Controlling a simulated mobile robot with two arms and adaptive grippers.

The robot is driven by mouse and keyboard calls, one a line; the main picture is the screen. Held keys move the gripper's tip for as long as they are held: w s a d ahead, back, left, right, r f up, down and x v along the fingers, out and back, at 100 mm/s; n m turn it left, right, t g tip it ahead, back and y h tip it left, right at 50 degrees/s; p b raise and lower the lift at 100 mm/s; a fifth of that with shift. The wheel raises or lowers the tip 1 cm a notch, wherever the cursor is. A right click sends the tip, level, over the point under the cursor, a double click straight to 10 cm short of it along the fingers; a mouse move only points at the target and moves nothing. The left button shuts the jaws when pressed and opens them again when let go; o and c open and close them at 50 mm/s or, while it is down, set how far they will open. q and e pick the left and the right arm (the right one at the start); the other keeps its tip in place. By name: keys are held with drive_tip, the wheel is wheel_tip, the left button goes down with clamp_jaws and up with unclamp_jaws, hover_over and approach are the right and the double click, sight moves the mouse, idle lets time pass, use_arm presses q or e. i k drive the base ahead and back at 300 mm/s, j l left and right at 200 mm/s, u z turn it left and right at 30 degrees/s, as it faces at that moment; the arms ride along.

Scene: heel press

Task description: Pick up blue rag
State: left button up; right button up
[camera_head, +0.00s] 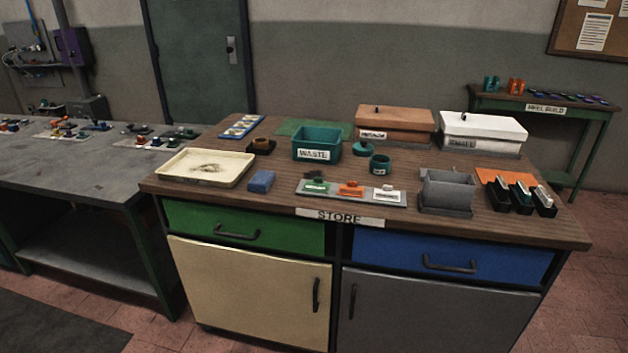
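The blue rag (262,181) is a small folded block lying on the wooden top of the store cabinet (450,222). It sits near the front edge, just right of a cream tray (190,179) and left of a grey strip with small labelled items. Nothing covers it. Neither of my grippers shows in the head view.
A green WASTE bin (317,144) stands behind the rag to the right. A grey box (447,190) and several black-based tools (521,197) stand at the right. Lidded brown (395,122) and white (484,130) boxes are at the back. The counter in front of the rag is clear.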

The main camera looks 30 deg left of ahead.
sight(262, 181)
drive_tip(key=j+z, duration=0.6)
drive_tip(key=z, duration=0.15)
drive_tip(key=k+j+z, duration=0.1)
drive_tip(key=j+z, duration=0.25)
